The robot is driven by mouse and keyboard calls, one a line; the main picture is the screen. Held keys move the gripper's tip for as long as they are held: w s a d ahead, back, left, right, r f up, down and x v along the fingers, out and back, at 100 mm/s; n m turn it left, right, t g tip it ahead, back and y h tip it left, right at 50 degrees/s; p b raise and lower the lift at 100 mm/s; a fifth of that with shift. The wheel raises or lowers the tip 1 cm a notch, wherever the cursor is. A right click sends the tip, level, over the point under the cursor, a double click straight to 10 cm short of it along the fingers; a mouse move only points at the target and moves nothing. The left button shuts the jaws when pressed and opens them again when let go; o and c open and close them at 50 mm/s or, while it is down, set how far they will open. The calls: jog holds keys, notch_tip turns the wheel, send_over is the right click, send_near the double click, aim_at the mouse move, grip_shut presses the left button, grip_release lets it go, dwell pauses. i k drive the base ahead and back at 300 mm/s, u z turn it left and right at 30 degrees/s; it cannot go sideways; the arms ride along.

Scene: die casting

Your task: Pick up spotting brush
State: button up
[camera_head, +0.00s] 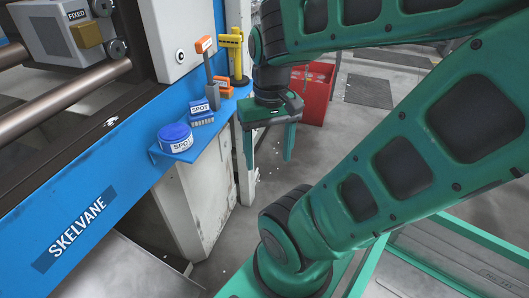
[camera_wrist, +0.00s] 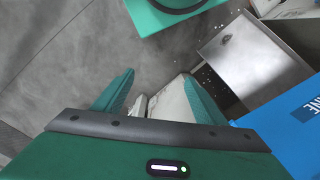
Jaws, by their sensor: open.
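A blue block labelled SPOT (camera_head: 200,106), with a bristle-like strip under it, sits on a blue shelf (camera_head: 187,152) on the machine's side; it looks like the spotting brush. A round blue tin, also labelled SPOT (camera_head: 175,138), stands in front of it on the shelf. My gripper (camera_head: 268,158) is open and empty, fingers pointing down, to the right of the shelf and apart from it. In the wrist view my gripper (camera_wrist: 158,82) shows spread fingers with floor and a pale machine base between them; the brush does not show there.
A grey scraper-like tool with an orange top (camera_head: 211,88) stands behind the brush. An orange item (camera_head: 223,86) and a yellow tool (camera_head: 236,58) are farther back on the shelf. A red bin (camera_head: 314,95) stands on the floor behind my gripper. The blue machine (camera_head: 95,205) fills the left.

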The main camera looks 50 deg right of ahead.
aim_at(200, 112)
jog(key=k, duration=1.3)
jog(key=u, duration=0.3)
jog(key=i, duration=1.65)
jog(key=z, duration=0.3)
